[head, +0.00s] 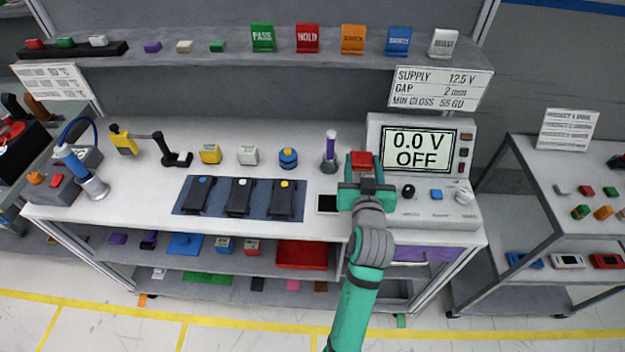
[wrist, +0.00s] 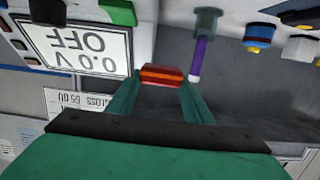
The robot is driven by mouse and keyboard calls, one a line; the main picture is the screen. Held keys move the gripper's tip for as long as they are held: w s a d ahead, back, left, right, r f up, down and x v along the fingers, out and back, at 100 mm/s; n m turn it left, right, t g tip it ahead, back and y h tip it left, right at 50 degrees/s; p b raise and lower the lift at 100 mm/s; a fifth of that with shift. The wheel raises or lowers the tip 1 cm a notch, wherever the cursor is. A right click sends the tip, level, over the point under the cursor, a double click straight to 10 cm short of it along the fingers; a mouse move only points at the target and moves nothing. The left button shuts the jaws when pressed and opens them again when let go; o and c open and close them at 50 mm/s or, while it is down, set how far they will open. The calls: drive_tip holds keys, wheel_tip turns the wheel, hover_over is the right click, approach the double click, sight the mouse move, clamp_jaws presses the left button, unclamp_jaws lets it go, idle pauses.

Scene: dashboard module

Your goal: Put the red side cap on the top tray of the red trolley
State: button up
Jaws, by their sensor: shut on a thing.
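The red side cap (head: 361,159) is between the fingers of my gripper (head: 364,176), held in front of the display unit over the right part of the bench. In the wrist view the cap (wrist: 161,76) shows as a red block with an orange-lit face, and the gripper (wrist: 160,88) has a green finger on each side of it. A red piece of furniture (head: 32,138) with dark items on it is cut off at the left edge. I cannot tell for sure whether it is the red trolley; its top tray is not clearly visible.
The display unit (head: 417,149) reads "0.0 V OFF". A grey trolley (head: 580,180) stands right.

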drive_tip(key=w+a+f, duration=0.1)
drive_tip(key=a+f, duration=0.1)
drive_tip(key=a, duration=0.2)
hover_over(325, 188)
drive_tip(key=f, duration=0.5)
drive_tip(key=shift+s+d+f, duration=0.1)
drive_tip(key=shift+d, duration=0.15)
drive_tip(key=shift+a+f, duration=0.15)
drive_tip(key=shift+f, duration=0.85)
drive_tip(key=shift+a+f, duration=0.15)
drive_tip(key=shift+f, duration=0.8)
drive_tip(key=o, duration=1)
drive_tip(key=shift+o, duration=0.2)
